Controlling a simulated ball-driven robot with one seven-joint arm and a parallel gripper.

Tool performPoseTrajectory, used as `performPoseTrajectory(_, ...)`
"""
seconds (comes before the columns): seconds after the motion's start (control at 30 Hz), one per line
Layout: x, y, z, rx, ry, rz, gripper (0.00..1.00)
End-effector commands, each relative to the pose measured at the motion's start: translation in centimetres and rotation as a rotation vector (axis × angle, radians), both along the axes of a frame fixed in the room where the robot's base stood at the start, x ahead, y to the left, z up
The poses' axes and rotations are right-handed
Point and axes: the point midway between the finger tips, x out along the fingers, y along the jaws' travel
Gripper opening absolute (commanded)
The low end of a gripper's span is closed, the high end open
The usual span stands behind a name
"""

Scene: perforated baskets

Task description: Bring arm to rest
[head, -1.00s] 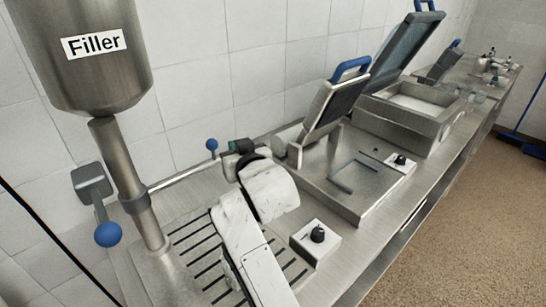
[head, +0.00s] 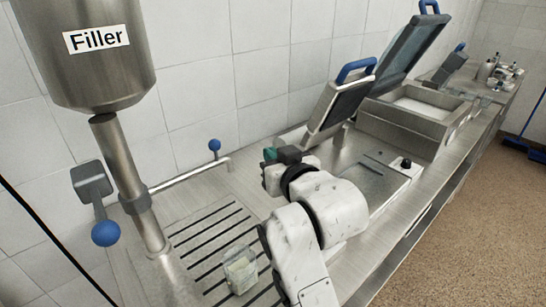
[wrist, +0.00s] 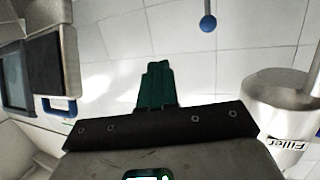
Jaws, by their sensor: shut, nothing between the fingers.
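My arm reaches up from the bottom of the head view, bent over the steel counter. My gripper (head: 282,154), with dark green fingers, is at its far end, in front of the open press-like lid. In the wrist view the green fingers (wrist: 155,84) lie together, shut and empty, against the white tiled wall. A small clear container with pale contents (head: 240,270) stands on the slotted drain grate (head: 212,238), left of my arm and apart from it.
The steel filler (head: 90,60) with its pipe and blue-knobbed lever (head: 106,232) stands at left. A lidded machine with a blue handle (head: 356,69) and an open basin machine (head: 412,104) stand beyond my arm. Open floor (head: 470,210) lies at right.

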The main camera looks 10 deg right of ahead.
Motion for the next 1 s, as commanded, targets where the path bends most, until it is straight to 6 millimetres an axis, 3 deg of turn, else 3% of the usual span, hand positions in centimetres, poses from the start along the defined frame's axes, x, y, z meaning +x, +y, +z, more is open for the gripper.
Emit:
performPoseTrajectory(0.17, 0.0, 0.0, 0.0, 0.0, 0.0, 0.0, 0.0)
performPoseTrajectory(0.27, -0.6, -0.9, -1.5, -0.006, 0.032, -0.011, 0.0)
performPoseTrajectory(0.37, -2.3, -3.0, -5.3, -0.024, 0.12, -0.035, 0.0)
performPoseTrajectory(0.47, -5.5, -6.0, -10.3, -0.047, 0.247, -0.07, 0.0)
performPoseTrajectory(0.7, -16.3, -12.6, -21.1, -0.089, 0.583, -0.149, 0.0)
performPoseTrajectory(0.9, -27.9, -16.5, -27.3, -0.1, 0.872, -0.201, 0.0)
performPoseTrajectory(0.97, -31.4, -17.3, -28.4, -0.1, 0.952, -0.213, 0.0)
performPoseTrajectory(1.0, -33.0, -17.4, -30.0, -0.108, 1.023, -0.216, 0.0)
